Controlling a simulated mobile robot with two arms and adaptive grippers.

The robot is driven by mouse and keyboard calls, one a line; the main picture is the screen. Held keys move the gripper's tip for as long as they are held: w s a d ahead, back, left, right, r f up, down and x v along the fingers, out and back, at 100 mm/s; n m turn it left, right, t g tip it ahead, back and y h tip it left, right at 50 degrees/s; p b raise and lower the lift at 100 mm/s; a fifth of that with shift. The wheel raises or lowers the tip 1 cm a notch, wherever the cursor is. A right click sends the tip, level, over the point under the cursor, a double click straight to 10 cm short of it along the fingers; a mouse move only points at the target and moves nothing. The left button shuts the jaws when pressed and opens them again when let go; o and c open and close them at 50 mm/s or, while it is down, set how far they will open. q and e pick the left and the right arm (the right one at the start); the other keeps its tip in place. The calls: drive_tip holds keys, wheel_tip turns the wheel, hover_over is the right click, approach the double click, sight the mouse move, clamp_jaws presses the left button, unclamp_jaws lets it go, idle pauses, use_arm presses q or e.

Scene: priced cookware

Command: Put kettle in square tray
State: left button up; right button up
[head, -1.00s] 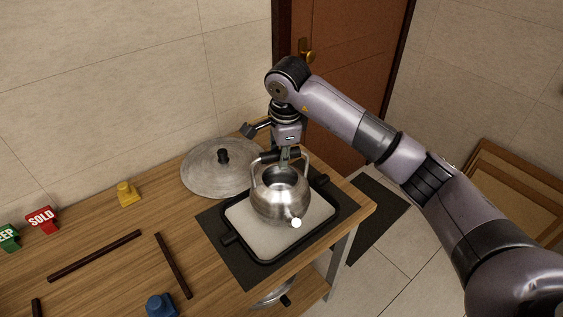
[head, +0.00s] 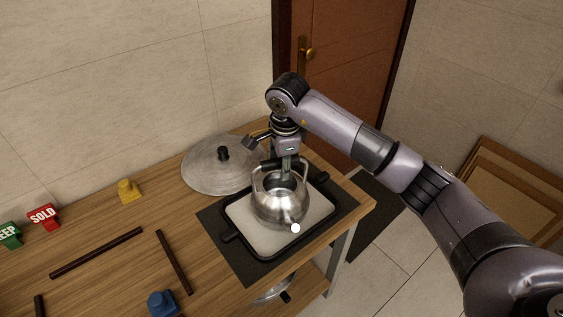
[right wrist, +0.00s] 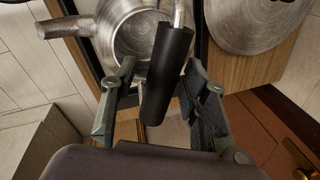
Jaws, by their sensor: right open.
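The steel kettle (head: 280,208) is upright in the square tray (head: 254,256), a black-rimmed tray with a pale bottom and side handles. The kettle appears to rest on the tray bottom. My right gripper (head: 286,167) is at the kettle's black handle grip, above and behind the pot. In the right wrist view the open fingers of my right gripper (right wrist: 160,95) stand on either side of the black grip (right wrist: 167,75), with gaps beside it. The kettle body (right wrist: 135,40) shows beyond them. My left gripper is not in view.
A round metal lid (head: 200,174) with a black knob lies left of the tray. Dark sticks (head: 173,262), a yellow piece (head: 128,191), a blue piece (head: 161,304) and a red SOLD sign (head: 44,216) are on the wooden table. The table's right edge is close to the tray.

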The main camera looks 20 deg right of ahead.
drive_tip(key=shift+r, duration=0.65)
wheel_tip(320, 180, up, 11)
drive_tip(key=s+b, duration=0.2)
drive_tip(key=shift+s, duration=0.2)
drive_tip(key=shift+f, duration=0.15)
